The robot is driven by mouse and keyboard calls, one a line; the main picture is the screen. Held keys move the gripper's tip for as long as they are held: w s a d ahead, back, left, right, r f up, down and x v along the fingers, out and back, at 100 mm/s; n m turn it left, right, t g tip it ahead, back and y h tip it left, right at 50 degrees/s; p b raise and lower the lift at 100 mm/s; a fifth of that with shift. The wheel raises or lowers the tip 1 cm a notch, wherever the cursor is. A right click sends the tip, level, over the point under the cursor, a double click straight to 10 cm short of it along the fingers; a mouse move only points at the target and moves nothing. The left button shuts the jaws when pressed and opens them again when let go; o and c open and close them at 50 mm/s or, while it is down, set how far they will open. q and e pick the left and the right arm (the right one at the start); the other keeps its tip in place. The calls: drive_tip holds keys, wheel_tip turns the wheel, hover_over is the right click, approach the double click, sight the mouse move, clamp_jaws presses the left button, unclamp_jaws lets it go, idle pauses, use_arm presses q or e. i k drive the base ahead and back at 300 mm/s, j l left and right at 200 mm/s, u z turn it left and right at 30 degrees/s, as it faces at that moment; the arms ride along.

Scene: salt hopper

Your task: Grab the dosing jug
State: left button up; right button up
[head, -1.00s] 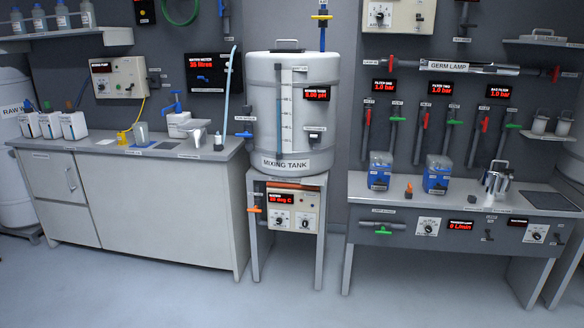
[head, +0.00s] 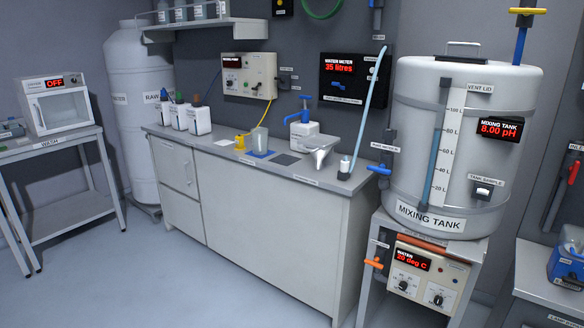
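A small grey cup-like vessel (head: 260,139) stands upright on a blue mat (head: 261,154) on the counter. It looks like the dosing jug, but its label is too small to read. A yellow item (head: 242,140) sits just left of it. A white container with a blue pump top (head: 303,124) stands to its right. Neither of my grippers is in the head view, and nothing is seen touching the vessel.
The mixing tank (head: 470,150) stands on a frame right of the counter. The floor (head: 200,270) in front is clear.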

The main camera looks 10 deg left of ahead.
sight(259, 135)
drive_tip(key=i+j+u, duration=0.1)
drive_tip(key=i+u, duration=0.2)
drive_tip(key=i, duration=1.1)
drive_tip(key=i+j+z, duration=0.35)
drive_tip(key=i+j, duration=0.15)
drive_tip(key=i, duration=0.2)
drive_tip(key=i+j+z, duration=0.3)
drive_tip(key=i+j, duration=0.35)
